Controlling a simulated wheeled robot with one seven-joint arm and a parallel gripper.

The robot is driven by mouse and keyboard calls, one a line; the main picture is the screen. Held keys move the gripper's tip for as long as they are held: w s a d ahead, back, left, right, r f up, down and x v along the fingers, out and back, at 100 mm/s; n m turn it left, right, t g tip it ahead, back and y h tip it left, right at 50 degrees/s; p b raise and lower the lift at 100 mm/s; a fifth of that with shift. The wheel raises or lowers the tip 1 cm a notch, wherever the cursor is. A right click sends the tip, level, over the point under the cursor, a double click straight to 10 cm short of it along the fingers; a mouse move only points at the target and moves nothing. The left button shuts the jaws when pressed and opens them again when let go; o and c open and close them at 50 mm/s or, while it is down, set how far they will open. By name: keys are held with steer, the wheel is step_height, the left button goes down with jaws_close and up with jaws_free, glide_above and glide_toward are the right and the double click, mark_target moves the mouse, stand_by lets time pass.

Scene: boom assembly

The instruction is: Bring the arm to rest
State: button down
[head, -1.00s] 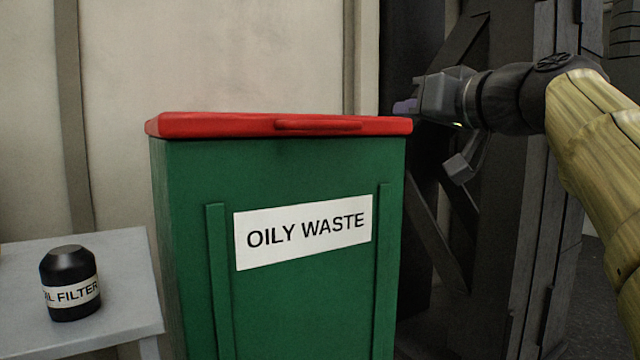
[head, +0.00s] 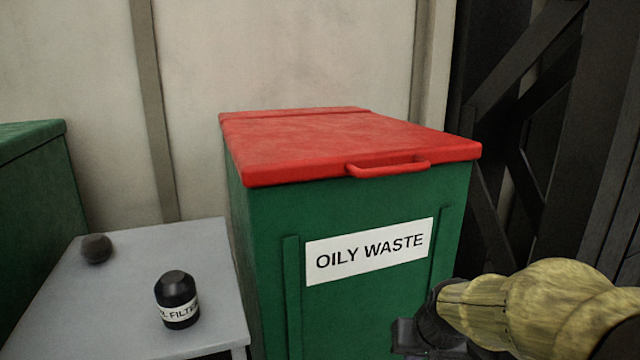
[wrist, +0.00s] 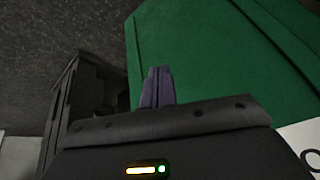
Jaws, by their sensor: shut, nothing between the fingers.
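My gripper shows in the wrist view (wrist: 158,86), with its purple-grey fingers together and nothing between them. The green side of the oily waste bin (wrist: 200,50) is behind and beside the fingers there. In the head view my arm comes in at the lower right, in front of the bin (head: 270,260). The fingers are not clearly seen in the head view. The bin has a closed red lid (head: 340,145) with a red handle and a white "OILY WASTE" label.
A grey table (head: 120,310) stands left of the bin. It holds a black oil filter (head: 177,299) and a small dark round object (head: 96,248). Another green container (head: 30,190) is at the far left. Dark metal beams (head: 540,110) stand at the right.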

steer(key=s+a+f+n+g+p, duration=0.1)
steer(key=s+a+f+g+p, duration=0.2)
steer(key=s, duration=0.6)
step_height(320, 180, up, 37)
steer(key=d+p, duration=0.1)
steer(key=p, duration=3.7)
steer(key=shift+d+r+t+h+p, duration=0.2)
steer(key=shift+t+h+p, duration=0.1)
steer(key=shift+w, duration=0.1)
